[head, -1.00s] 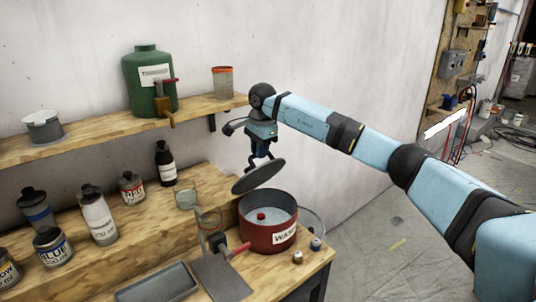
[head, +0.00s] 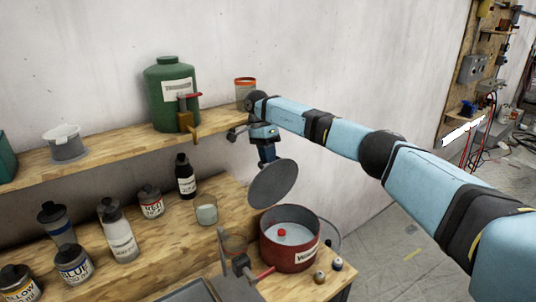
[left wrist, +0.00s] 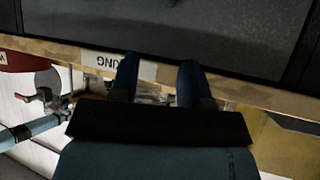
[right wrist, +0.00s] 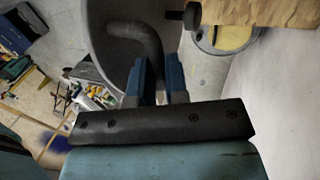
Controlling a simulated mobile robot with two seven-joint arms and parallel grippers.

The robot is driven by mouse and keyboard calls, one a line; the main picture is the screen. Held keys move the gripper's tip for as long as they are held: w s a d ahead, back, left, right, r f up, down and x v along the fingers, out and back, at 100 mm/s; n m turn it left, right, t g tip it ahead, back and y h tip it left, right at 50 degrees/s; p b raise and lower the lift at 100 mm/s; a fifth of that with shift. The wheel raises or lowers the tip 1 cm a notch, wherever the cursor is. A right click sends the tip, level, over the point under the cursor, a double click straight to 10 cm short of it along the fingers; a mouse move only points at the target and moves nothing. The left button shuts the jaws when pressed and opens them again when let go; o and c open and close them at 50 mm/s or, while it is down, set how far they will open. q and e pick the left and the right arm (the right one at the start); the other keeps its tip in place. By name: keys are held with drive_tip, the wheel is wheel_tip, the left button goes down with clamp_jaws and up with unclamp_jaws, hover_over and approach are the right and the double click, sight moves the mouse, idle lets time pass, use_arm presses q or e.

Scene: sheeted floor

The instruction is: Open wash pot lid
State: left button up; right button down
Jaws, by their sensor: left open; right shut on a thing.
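The red wash pot (head: 290,255) stands on the right end of the workbench, its top uncovered, with pale liquid and a small red thing inside. The round grey lid (head: 273,184) is in the air above the pot, apart from it and steeply tilted. My right gripper (head: 267,158) is shut on the lid's handle; the right wrist view shows the dark curved handle (right wrist: 150,50) at the fingers. My left gripper (left wrist: 158,72) is open and empty in the left wrist view, near a wooden edge with a white label. It is not in the head view.
A shelf (head: 110,152) above the bench holds a green tank (head: 172,95) with a tap and an orange-rimmed cup (head: 245,92). Several bottles, a glass (head: 206,210) and a clamp with a red handle (head: 250,272) stand left of the pot.

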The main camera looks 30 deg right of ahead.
drive_tip(key=shift+s+f, duration=0.1)
drive_tip(key=shift+f, duration=0.3)
drive_tip(key=c, duration=1.1)
unclamp_jaws()
drive_tip(key=shift+w, duration=0.35)
drive_tip(key=shift+s+r, duration=0.1)
drive_tip(key=shift+r, duration=0.5)
drive_tip(key=shift+w+v, duration=0.15)
drive_tip(key=shift+v, duration=3)
drive_tip(key=shift+w+v, duration=0.15)
drive_tip(key=shift+v, duration=3.05)
drive_tip(key=shift+f, duration=0.1)
drive_tip(key=shift+f, duration=0.1)
